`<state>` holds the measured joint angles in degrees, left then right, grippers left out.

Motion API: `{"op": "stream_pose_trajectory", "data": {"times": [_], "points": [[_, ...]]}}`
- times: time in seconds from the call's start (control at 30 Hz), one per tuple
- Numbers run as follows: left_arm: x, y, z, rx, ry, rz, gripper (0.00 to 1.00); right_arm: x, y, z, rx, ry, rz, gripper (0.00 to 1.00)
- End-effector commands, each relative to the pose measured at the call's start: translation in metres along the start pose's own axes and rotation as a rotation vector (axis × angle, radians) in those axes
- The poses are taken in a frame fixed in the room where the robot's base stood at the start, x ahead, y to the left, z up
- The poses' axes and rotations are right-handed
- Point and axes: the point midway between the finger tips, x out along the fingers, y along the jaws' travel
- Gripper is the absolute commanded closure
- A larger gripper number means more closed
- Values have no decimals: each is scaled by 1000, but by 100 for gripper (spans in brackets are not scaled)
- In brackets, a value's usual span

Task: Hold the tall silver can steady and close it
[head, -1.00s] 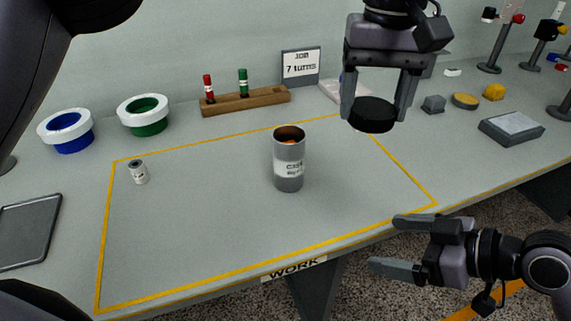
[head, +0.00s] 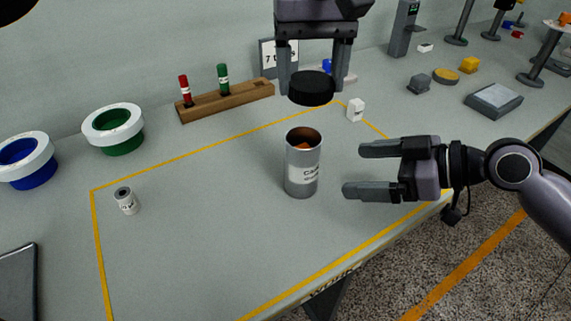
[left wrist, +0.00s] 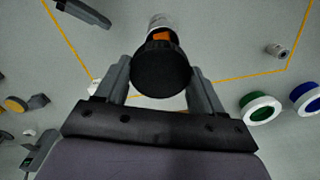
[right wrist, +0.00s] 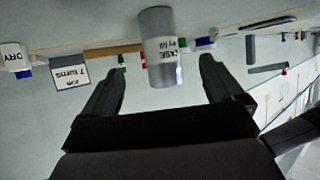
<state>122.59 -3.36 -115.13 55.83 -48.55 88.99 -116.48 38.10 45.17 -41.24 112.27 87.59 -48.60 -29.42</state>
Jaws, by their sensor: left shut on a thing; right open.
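The tall silver can (head: 303,170) stands upright and open-topped inside the yellow outline, with something orange inside. Its label reads upside down in the right wrist view (right wrist: 160,50). My left gripper (head: 312,80) is shut on a round black lid (head: 312,89), held above and slightly behind the can. The lid (left wrist: 161,68) covers part of the can (left wrist: 160,25) in the left wrist view. My right gripper (head: 362,170) is open and empty, low to the right of the can, fingers pointing at it. The can appears ahead between those fingers, apart from them.
A white box (head: 356,109) is behind the can. Blue (head: 30,162) and green (head: 115,130) ringed containers and a wooden rack (head: 228,101) stand at the back. The table between canister and can is clear.

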Motion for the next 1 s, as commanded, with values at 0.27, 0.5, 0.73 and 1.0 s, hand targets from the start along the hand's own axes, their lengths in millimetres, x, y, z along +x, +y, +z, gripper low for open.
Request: {"op": "stream_pose_trajectory", "data": {"times": [0.27,0.5,0.73,1.0], "points": [[0,0,0,0,0,0,60,-1,1,-1,0,2,1,6],[0,0,0,0,0,0,60,-1,1,-1,0,2,1,6],[0,0,0,0,0,0,60,15,1,-1,2,4,-1,6],[0,0,0,0,0,0,60,65,0,-2,1,4,-2,6]]}}
